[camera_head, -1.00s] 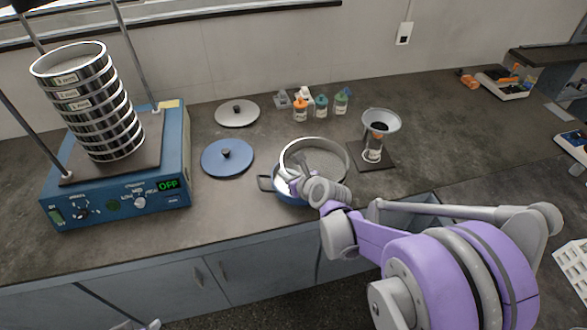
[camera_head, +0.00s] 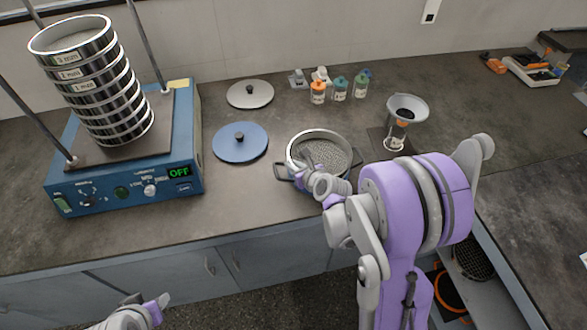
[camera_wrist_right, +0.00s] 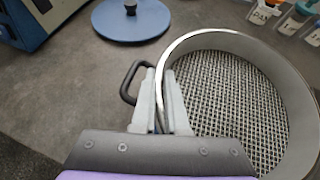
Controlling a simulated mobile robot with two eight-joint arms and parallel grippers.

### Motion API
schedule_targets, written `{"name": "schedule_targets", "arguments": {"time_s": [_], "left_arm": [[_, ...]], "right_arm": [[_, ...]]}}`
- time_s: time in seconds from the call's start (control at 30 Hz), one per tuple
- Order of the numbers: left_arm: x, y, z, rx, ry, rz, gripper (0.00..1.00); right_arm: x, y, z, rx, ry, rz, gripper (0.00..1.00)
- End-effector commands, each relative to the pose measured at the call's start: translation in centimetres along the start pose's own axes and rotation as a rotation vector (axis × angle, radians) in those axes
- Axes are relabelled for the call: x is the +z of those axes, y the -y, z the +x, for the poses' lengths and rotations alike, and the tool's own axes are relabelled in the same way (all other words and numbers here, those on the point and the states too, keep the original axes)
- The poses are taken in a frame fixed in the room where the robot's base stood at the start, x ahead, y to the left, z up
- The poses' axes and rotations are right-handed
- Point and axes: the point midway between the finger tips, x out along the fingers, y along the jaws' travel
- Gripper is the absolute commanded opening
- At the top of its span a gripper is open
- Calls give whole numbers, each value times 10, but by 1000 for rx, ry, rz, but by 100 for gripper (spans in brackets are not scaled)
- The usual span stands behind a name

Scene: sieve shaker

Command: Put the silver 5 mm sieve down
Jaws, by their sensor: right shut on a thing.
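The silver sieve (camera_head: 345,158), a round metal ring with a wire-mesh floor, is at the front middle of the bench. It looks about level, and I cannot tell whether its underside touches the surface. My right gripper (camera_head: 308,170) is shut on the near-left part of its rim. In the right wrist view, the fingers of the right gripper (camera_wrist_right: 162,95) pinch the rim of the sieve (camera_wrist_right: 208,38), with a dark loop handle (camera_wrist_right: 128,84) just left of them. My left gripper (camera_head: 152,309) is low at the bottom left, away from the bench objects.
The blue shaker (camera_head: 125,185) with its sieve stack (camera_head: 100,90) stands at left, its display reading OFF. A blue lid (camera_head: 240,148) and a silver lid (camera_head: 250,96) lie left of the sieve. Several small bottles (camera_head: 340,90) stand behind, and a funnel (camera_head: 407,110) at right.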

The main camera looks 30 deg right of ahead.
Motion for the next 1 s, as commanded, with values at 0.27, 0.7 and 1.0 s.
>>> {"name": "schedule_targets", "arguments": {"time_s": [0.27, 0.7, 1.0], "left_arm": [[3, 0, 2, 0, 3, 0, 45], [5, 0, 4, 0, 4, 0, 45], [2, 0, 2, 0, 2, 0, 45]], "right_arm": [[-13, 0, 8, 0, 1, 0, 0], [-14, 0, 8, 0, 0, 0, 42], [-12, 0, 7, 0, 1, 0, 42]]}}
